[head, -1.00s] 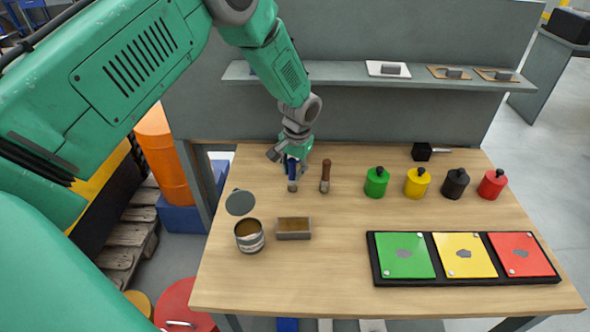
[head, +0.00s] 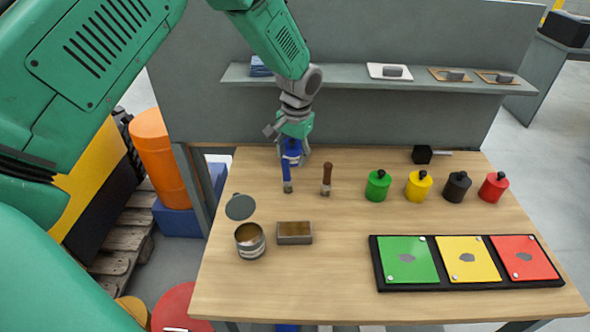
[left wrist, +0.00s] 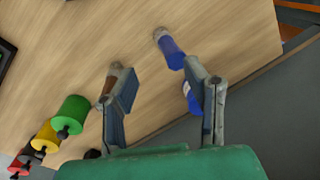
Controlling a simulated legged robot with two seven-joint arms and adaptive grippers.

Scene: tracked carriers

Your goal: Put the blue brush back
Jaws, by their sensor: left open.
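The blue brush (head: 287,172) is at the left back of the wooden table, its pale end toward the front. My left gripper (head: 288,148) is at the handle end, over the back of the table. In the left wrist view, the gripper (left wrist: 160,75) is open with its fingers spread. The blue brush (left wrist: 172,52) runs behind the right-hand finger, which hides part of the handle. A brown-handled brush (head: 327,173) is just right of the blue one; it also shows in the left wrist view (left wrist: 115,72) by the other finger. My right gripper is not in view.
An open can (head: 250,241), a round grey lid (head: 240,206) and a small tray (head: 294,233) are in front of the brushes. Green (head: 377,186), yellow, black and red containers stand right. A tri-colour panel (head: 467,262) lies front right. A shelf (head: 345,80) crosses the back.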

